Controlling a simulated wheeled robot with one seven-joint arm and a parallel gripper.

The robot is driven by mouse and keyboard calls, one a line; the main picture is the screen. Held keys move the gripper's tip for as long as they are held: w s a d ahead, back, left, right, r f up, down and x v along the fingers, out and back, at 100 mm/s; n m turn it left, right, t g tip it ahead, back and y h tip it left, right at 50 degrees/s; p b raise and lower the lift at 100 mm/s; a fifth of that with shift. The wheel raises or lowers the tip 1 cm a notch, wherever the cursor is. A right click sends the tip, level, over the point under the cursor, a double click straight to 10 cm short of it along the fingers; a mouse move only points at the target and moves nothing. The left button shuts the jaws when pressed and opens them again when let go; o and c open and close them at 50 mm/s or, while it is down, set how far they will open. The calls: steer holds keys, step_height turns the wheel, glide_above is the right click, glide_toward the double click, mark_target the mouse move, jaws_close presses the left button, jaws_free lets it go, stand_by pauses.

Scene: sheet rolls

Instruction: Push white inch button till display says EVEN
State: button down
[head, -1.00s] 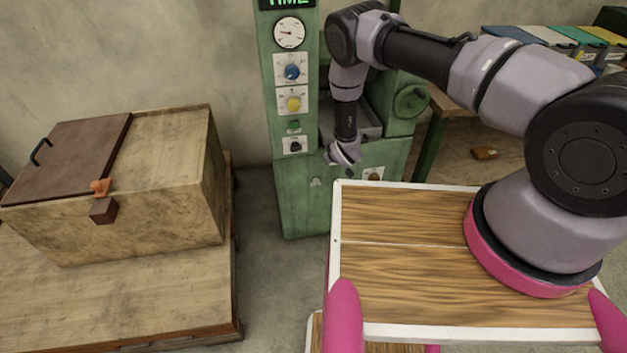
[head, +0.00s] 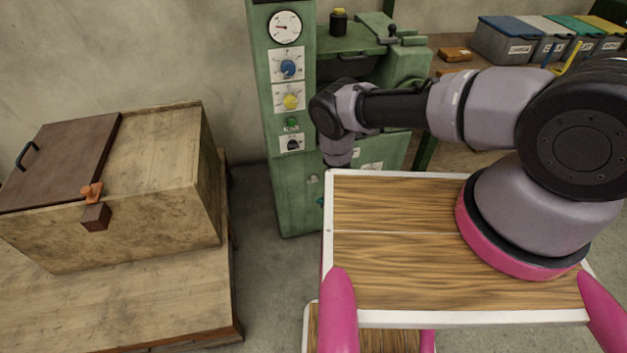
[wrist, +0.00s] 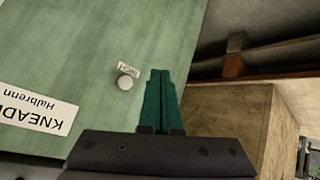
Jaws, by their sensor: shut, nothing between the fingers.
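The white inch button (wrist: 125,83) is a small round pale knob on the green machine front (wrist: 85,45), beside a small INCH label (wrist: 128,69) in the wrist view. My gripper (wrist: 165,72) has slim dark green fingers pressed together, with nothing between them. Its tips appear just to the right of the button in the wrist view, not over it; contact with the panel cannot be told. In the head view the green machine (head: 290,190) stands behind my tabletop, and my wrist hides part of its lower front. The display is out of view.
The machine's panel has a gauge (head: 285,27), a blue knob (head: 288,67), a yellow knob (head: 290,102) and a black switch (head: 292,144). A nameplate (wrist: 38,107) is at left in the wrist view. A wooden chest (head: 165,190) stands left of the machine.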

glide_toward(312, 181)
steer(key=shift+w+a+f, duration=0.35)
steer(key=shift+w+f, duration=0.05)
steer(key=shift+f, duration=0.4)
steer(key=shift+w+a+f, duration=0.35)
steer(key=shift+f, duration=0.45)
steer(key=shift+w+a+f, duration=0.3)
steer(key=shift+w+f, duration=0.1)
steer(key=shift+f, duration=0.35)
steer(key=shift+w+a, duration=0.1)
steer(key=shift+w, duration=0.3)
steer(key=shift+w+a, duration=0.2)
steer(key=shift+w, duration=0.3)
stand_by(1.0)
steer(key=shift+s, duration=0.1)
steer(key=shift+s+d, duration=0.3)
steer(key=shift+s, duration=0.5)
steer(key=shift+s+d, duration=0.2)
steer(key=shift+s, duration=0.6)
steer(key=shift+s+d, duration=0.2)
steer(key=shift+s, duration=0.6)
steer(key=shift+s+d, duration=0.25)
steer(key=shift+s, duration=0.55)
